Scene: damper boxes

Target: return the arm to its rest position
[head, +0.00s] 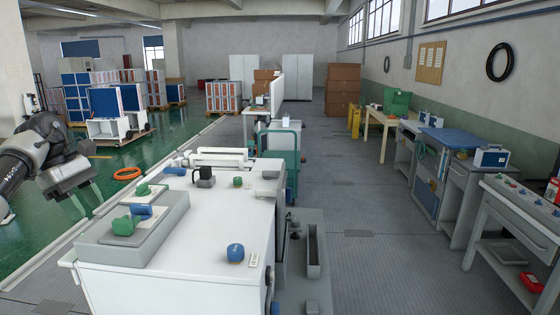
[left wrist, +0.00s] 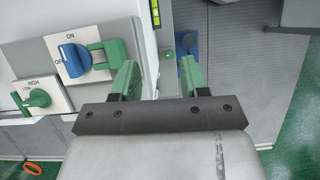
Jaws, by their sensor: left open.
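My left arm (head: 45,165) comes in from the left edge of the head view and hangs over the green floor, beside the white cabinet (head: 190,237). My left gripper (left wrist: 158,78) shows from behind in the left wrist view, with its two green fingers apart and nothing seen between them. In that view a control panel with a blue ON/OFF knob (left wrist: 74,60), a green block (left wrist: 108,55) and a green HIGH/LOW knob (left wrist: 37,98) lies left of the fingers. The gripper appears apart from them. My right gripper is in neither view.
The cabinet top bears a black mug (head: 203,177), a blue knob (head: 235,252) and grey panels with green and blue knobs (head: 124,226). An orange ring (head: 127,173) lies on the green floor. Workbenches (head: 440,175) line the right wall; the grey aisle (head: 375,225) between is clear.

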